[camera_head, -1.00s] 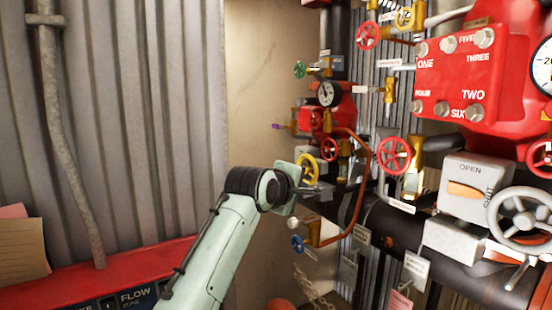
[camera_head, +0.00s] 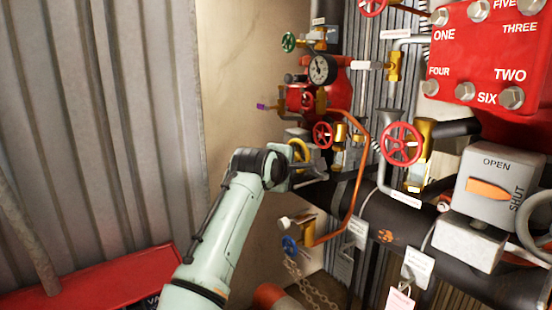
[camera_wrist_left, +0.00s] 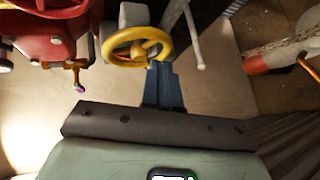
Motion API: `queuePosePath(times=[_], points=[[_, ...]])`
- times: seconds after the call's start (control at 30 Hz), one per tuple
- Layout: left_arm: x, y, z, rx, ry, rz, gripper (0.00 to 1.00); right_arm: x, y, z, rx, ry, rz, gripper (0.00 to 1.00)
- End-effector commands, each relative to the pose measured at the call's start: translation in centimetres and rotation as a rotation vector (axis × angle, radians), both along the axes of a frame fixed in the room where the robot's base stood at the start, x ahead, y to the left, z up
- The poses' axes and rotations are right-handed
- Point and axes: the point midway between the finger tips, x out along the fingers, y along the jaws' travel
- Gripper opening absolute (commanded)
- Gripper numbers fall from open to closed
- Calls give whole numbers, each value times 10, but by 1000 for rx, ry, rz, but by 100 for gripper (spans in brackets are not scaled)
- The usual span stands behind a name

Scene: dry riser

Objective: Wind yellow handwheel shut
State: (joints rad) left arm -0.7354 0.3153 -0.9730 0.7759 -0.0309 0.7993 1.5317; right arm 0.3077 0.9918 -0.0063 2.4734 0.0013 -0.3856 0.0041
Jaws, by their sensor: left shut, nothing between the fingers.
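The yellow handwheel (camera_head: 300,149) is partly hidden behind my left gripper (camera_head: 319,168) in the head view. In the left wrist view its round yellow rim (camera_wrist_left: 111,44) shows almost whole, with spokes and a hub, beside a light grey box. My left gripper also shows there as blue-grey fingers (camera_wrist_left: 160,68), shut and empty. Their tips are at the lower right part of the rim; I cannot tell whether they touch it or lie just below. My right gripper is not in view.
A red handwheel (camera_head: 323,136) is just right of the yellow one, and a larger red handwheel (camera_head: 402,144) is farther right. A blue handwheel (camera_head: 290,246) and hanging chain (camera_head: 312,287) are below. An orange pipe (camera_head: 355,190) curves right of the gripper. Bare wall (camera_head: 232,95) lies left.

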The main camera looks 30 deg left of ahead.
Motion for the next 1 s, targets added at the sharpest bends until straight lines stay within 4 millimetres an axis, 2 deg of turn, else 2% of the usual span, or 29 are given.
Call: queuePosePath(times=[0.07,0.13,0.27,0.53,1.0], points=[[12,-5,-11,1,2,2,0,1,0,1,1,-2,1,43],[9,-9,10,0,-10,-1,0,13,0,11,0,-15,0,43],[6,-15,31,-1,-12,0,0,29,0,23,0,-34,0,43],[11,-6,36,1,-4,10,0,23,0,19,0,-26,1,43],[13,-5,40,0,-1,0,0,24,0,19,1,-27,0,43]])
